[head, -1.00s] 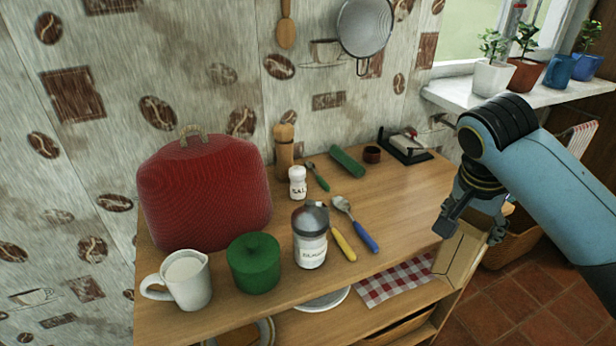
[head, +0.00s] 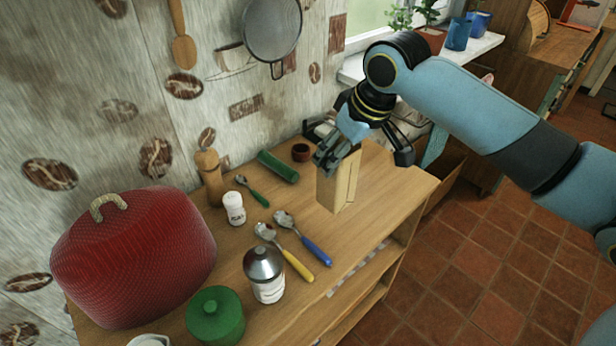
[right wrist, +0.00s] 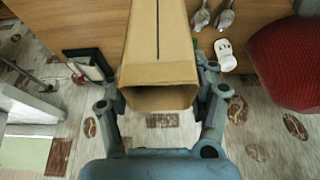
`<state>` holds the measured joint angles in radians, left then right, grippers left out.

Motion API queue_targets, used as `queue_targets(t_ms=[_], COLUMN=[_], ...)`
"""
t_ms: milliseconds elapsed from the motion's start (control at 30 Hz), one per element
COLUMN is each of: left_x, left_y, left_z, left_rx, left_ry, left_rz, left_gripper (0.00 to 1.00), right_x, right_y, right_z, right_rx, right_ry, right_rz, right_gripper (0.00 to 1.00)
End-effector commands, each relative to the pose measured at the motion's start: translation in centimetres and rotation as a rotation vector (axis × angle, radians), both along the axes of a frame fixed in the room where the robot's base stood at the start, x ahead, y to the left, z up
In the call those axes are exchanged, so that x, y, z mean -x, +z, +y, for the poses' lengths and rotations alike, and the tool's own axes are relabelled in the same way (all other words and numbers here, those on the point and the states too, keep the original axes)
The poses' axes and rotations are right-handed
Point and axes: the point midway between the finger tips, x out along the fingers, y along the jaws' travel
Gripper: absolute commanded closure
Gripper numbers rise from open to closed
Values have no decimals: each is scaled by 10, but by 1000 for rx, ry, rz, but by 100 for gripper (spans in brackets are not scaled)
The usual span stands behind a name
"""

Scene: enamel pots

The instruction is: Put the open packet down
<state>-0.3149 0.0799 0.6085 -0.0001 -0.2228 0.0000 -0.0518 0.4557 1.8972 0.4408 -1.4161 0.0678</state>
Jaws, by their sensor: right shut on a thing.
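The open packet (head: 342,184) is a tan paper box shape, held upright over the right part of the wooden counter (head: 385,215). My right gripper (head: 340,150) is shut on its upper part. In the right wrist view the packet (right wrist: 158,75) lies between the two fingers, with its open mouth towards the camera and a dark line along its side. Whether its lower end touches the counter I cannot tell. My left gripper is in neither view now.
A small brown pot (head: 300,152) stands behind. A salt shaker (head: 234,208), steel-topped jar (head: 265,275), green pot (head: 215,318) and red cover (head: 135,260) stand further left.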

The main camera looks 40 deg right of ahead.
Motion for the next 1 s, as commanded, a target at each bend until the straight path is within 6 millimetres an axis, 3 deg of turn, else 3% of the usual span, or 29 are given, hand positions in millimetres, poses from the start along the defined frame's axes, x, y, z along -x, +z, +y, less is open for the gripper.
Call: queue_targets(t_ms=[100, 300, 433, 600, 967, 1000], left_x=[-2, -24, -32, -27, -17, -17], left_y=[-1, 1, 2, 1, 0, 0], left_z=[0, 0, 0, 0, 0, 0], left_rx=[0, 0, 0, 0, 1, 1], left_ry=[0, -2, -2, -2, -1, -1], left_rz=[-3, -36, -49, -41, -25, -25], left_gripper=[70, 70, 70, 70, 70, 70], right_x=[-24, -41, -41, -41, -41, -41], right_y=[-14, -27, -42, -65, -69, -71], right_z=[15, 24, 24, 24, 24, 24], right_rx=[-5, 0, 1, 1, 2, 2], right_ry=[-1, -1, -1, -1, -1, -2], right_rz=[-3, -1, 3, 0, -1, 1], right_gripper=[99, 99, 99, 99, 99, 40])
